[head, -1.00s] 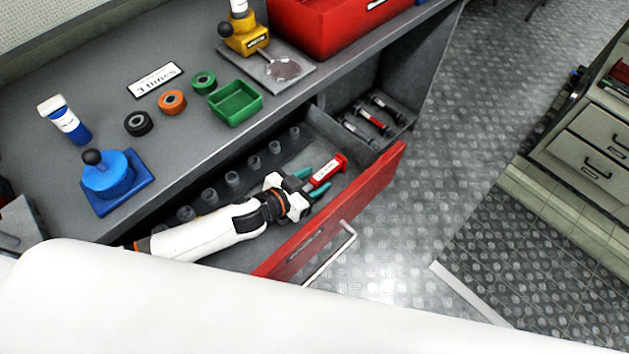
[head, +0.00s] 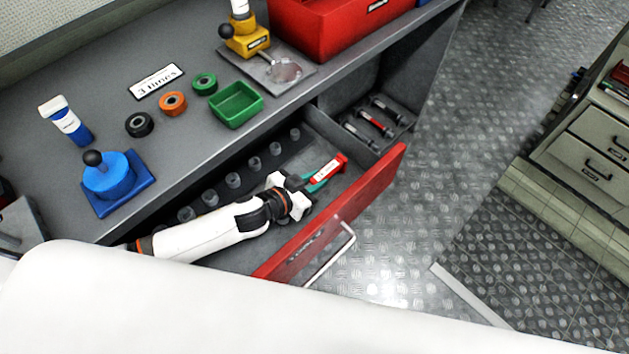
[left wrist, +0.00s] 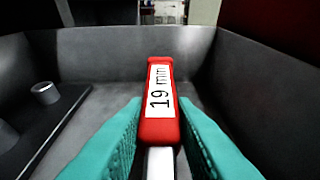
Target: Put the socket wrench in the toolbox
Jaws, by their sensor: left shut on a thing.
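The socket wrench (head: 331,167) has a red handle with a white label, which reads 19 mm in the left wrist view (left wrist: 160,95). It is inside the open drawer (head: 350,205). My left gripper (head: 315,181) is in the drawer, shut on the wrench. Its teal fingers (left wrist: 160,135) lie on both sides of the wrench, with the red handle end sticking out ahead and the metal shaft showing toward me. The red toolbox (head: 325,30) stands on the bench at the top, partly cut off by the picture edge. My right gripper is not in view.
Several grey sockets (head: 233,180) stand in a row in the drawer. Other tools (head: 375,124) lie in a compartment at its far end. The bench (head: 185,125) holds a green tray (head: 236,104), rollers, a blue device and a yellow device (head: 248,40) near the toolbox.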

